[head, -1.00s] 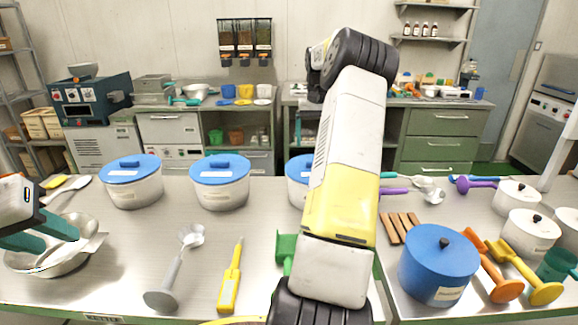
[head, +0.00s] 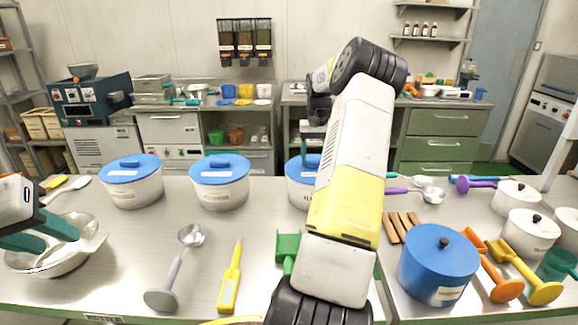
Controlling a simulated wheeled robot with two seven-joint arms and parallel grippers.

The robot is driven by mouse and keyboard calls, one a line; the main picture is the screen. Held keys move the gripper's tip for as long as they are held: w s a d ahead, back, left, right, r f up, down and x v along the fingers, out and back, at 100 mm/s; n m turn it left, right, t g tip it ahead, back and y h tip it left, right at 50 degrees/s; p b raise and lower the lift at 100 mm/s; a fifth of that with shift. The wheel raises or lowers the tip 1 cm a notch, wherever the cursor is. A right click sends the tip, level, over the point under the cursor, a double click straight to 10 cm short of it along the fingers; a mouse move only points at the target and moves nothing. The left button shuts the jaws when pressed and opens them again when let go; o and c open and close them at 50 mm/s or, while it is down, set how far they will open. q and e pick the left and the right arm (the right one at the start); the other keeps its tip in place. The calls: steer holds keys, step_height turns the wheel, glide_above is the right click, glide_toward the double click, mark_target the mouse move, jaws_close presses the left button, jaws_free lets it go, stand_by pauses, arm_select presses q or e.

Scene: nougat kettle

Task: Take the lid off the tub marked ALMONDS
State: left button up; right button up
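Three white tubs with blue lids stand in a row along the back of the near table. The third tub (head: 298,195) is partly hidden behind my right arm; its label seems to begin with "AL", the rest covered. Its blue lid (head: 298,167) is on. My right gripper (head: 310,148) is mostly hidden by its own arm; a bit of it shows just above that lid, and I cannot tell whether it touches. My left gripper (head: 42,236) is open over a metal bowl (head: 75,262) at the far left.
The other two lidded tubs (head: 133,190) (head: 220,192) stand to the left. A grey-handled scoop (head: 170,278), a yellow tool (head: 230,278) and a green scoop (head: 287,247) lie in front. A blue pot (head: 438,262) stands right.

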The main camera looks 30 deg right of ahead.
mark_target(316, 161)
steer(key=c, duration=0.6)
steer(key=shift+r, duration=0.5)
step_height(316, 161, up, 3)
steer(key=shift+s+a+f, duration=0.1)
steer(key=shift+s+f, duration=0.05)
steer(key=shift+s+a+r, duration=0.7)
steer(key=shift+s+a, duration=1.05)
steer(key=shift+s, duration=0.2)
steer(key=shift+s+a+r, duration=0.75)
steer(key=shift+s+a, duration=1)
steer(key=shift+s, duration=0.15)
steer(key=shift+s+a+r, duration=0.7)
steer(key=shift+s+a, duration=1.05)
steer(key=shift+s, duration=0.2)
